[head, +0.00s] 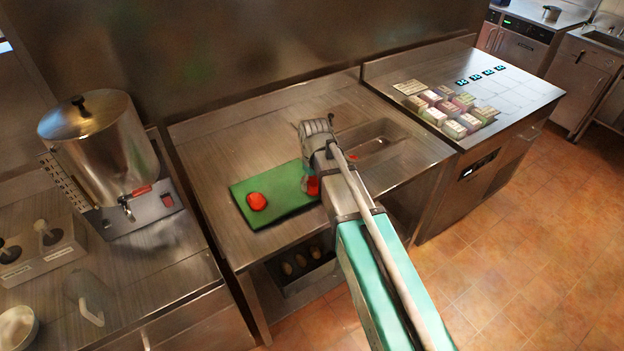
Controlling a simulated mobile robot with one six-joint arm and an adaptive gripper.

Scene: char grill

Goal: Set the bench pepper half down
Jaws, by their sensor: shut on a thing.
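A red pepper half (257,201) lies on the left part of a green cutting board (281,207) on the steel bench. My gripper (310,184) is at the board's right end, pointing down and partly hidden by my arm. It is shut on a second red piece (313,186), which looks like a pepper half. My arm covers part of this piece, and I cannot tell whether it touches the board.
A sink basin (385,140) lies right of my gripper, with a small red spot inside. A steel urn (98,148) stands on the left counter. Several small packs (450,112) sit on the right counter. Bare bench lies left of and behind the board.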

